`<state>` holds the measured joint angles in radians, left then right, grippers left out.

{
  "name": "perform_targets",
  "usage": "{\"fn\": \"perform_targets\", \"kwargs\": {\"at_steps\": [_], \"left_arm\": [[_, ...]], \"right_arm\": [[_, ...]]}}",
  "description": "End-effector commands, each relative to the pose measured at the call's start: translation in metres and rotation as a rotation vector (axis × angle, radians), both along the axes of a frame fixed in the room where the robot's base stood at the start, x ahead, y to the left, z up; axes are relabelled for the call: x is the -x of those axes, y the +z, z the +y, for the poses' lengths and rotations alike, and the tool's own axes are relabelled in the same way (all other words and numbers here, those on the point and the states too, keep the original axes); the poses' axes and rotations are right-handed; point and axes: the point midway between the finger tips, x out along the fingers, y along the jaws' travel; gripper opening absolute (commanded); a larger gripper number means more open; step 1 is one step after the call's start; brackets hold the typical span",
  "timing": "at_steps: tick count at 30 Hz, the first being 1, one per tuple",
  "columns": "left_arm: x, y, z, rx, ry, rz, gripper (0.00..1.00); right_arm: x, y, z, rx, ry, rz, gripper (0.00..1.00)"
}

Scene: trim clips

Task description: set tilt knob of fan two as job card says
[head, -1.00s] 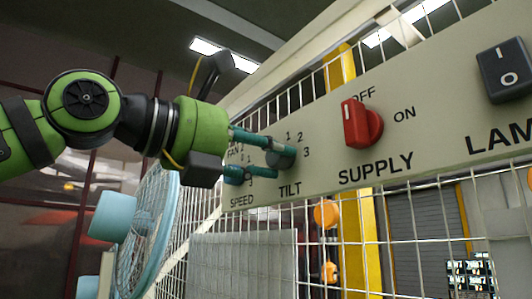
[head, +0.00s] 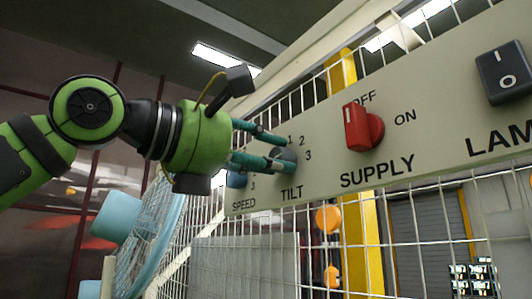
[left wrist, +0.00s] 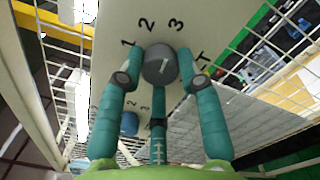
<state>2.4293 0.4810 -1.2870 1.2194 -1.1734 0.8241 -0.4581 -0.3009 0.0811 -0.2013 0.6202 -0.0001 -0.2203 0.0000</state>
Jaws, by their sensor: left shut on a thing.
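The grey tilt knob (head: 284,158) sits on the pale panel (head: 440,110) above the word TILT, with marks 1, 2 and 3 around it. My left gripper (head: 274,150) has its teal fingers on either side of this knob and is shut on it. In the left wrist view the knob (left wrist: 160,66) sits between the fingertips (left wrist: 158,76), and its white line slants up and right, roughly toward the 3. A blue fan (head: 150,240) stands behind at the lower left. No job card is readable. My right gripper is out of view.
A blue speed knob (head: 236,179) sits just left of the tilt knob, partly hidden by my gripper. A red supply switch (head: 361,128) and a black lamp rocker (head: 502,73) are farther right. White wire mesh (head: 330,240) runs behind and below the panel.

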Motion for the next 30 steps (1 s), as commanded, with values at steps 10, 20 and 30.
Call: {"fn": "perform_targets", "kwargs": {"at_steps": [10, 20, 30], "left_arm": [[-0.0020, -0.0031, -0.0014, -0.076, 0.002, -0.089, 0.03], [-0.0019, -0.0032, -0.0013, -0.085, 0.001, -0.102, 0.03], [-0.0015, -0.0023, -0.0009, -0.082, 0.001, -0.102, 0.60]], "right_arm": [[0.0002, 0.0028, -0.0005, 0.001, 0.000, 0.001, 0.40], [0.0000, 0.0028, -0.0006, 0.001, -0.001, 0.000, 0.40], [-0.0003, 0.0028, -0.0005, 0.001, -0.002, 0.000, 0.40]]}}
